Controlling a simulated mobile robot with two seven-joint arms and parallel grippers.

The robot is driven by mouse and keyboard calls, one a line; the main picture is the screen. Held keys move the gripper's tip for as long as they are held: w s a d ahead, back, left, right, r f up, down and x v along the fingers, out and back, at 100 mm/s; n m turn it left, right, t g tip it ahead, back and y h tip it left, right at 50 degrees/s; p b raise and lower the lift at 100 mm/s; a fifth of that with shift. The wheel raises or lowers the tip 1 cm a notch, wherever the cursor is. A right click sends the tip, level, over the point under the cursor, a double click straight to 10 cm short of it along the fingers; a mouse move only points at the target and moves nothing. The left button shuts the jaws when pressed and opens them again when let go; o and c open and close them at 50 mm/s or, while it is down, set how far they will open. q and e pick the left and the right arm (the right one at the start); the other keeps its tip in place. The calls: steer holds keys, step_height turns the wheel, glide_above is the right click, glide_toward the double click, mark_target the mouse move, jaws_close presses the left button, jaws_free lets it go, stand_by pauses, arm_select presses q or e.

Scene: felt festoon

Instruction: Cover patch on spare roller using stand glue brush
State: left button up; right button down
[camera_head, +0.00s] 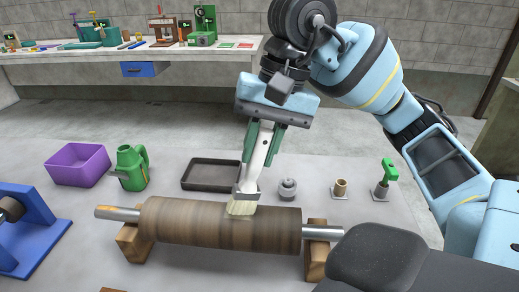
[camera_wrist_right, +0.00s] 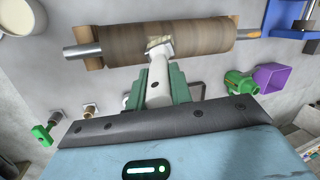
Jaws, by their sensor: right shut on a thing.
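The brown roller (camera_head: 185,222) lies level on two wooden supports (camera_head: 316,262), with its metal shaft showing at both ends. It also shows in the right wrist view (camera_wrist_right: 200,40). My right gripper (camera_head: 262,150), with green fingers, is shut on the white handle of the glue brush (camera_head: 256,160). The brush points down, slightly tilted, and its pale bristles (camera_head: 241,208) are at the roller's upper side near the middle, seemingly touching it. In the right wrist view the bristles (camera_wrist_right: 158,43) cover part of the roller. I cannot make out a separate patch. My left gripper is not in view.
Behind the roller stand a purple bin (camera_head: 78,165), a green jug (camera_head: 131,168), a dark tray (camera_head: 205,175), a grey weight (camera_head: 287,189), a small brown cylinder (camera_head: 340,188) and a green-handled tool (camera_head: 384,180). A blue stand (camera_head: 40,235) is at left. A workbench (camera_head: 120,52) runs behind.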

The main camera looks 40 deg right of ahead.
steer(key=shift+w+d, duration=0.45)
steer(key=shift+d, duration=0.1)
steer(key=shift+s+a+f, duration=0.1)
steer(key=shift+s+a, duration=0.35)
steer(key=shift+a, duration=0.05)
steer(key=shift+w+a, duration=0.1)
steer(key=shift+w+a+p, duration=0.3)
steer(key=shift+w+a, duration=1.1)
steer(key=shift+w, duration=0.1)
steer(key=shift+f, duration=0.1)
steer(key=shift+w+d, duration=0.45)
steer(key=shift+d, duration=0.05)
